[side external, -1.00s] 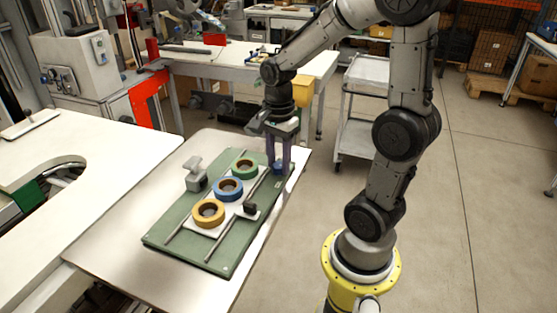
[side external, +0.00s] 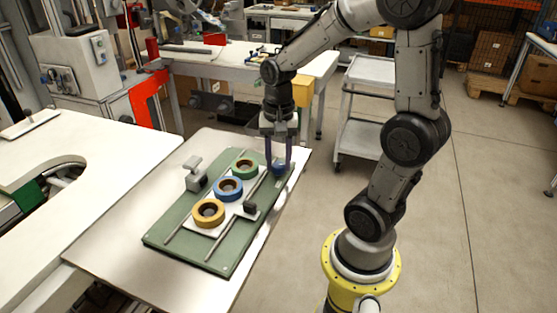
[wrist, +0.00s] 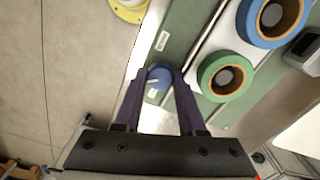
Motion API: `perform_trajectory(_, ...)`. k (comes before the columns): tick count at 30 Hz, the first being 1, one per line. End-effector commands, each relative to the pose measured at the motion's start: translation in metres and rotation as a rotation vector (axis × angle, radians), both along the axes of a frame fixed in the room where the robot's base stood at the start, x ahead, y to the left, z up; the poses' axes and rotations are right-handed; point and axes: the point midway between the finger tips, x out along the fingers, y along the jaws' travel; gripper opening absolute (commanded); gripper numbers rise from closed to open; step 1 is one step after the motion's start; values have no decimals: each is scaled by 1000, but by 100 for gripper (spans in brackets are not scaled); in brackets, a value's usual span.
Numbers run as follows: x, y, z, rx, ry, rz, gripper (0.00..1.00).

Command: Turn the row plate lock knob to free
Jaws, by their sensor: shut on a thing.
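The blue lock knob (side external: 279,169) stands at the far right corner of the green base board (side external: 222,262). My gripper (side external: 279,163) points down with its two purple fingers shut on the knob, one on each side. In the wrist view the knob (wrist: 160,75) sits between the fingertips, and a pale pointer line shows on its top. The white row plate (side external: 232,215) carries a green reel (side external: 245,174), a blue reel (side external: 229,194) and a yellow reel (side external: 209,222). A white label (wrist: 162,40) lies near the knob; its text is too small to read.
A black handle (side external: 250,207) stands on the row plate's right side. Thin rails run along the plate. A grey block-shaped fixture (side external: 195,180) stands left of the reels. The metal table (side external: 110,265) is clear at the front left.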

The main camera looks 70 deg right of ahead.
Motion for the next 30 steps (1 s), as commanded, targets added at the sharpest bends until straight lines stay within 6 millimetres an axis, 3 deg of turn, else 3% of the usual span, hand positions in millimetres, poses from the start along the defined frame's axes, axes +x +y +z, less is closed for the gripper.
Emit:
perform_trajectory(18, 0, 0, 1, 0, -1, 583, 0)
perform_trajectory(30, 0, 0, 1, -1, -2, 870, 0)
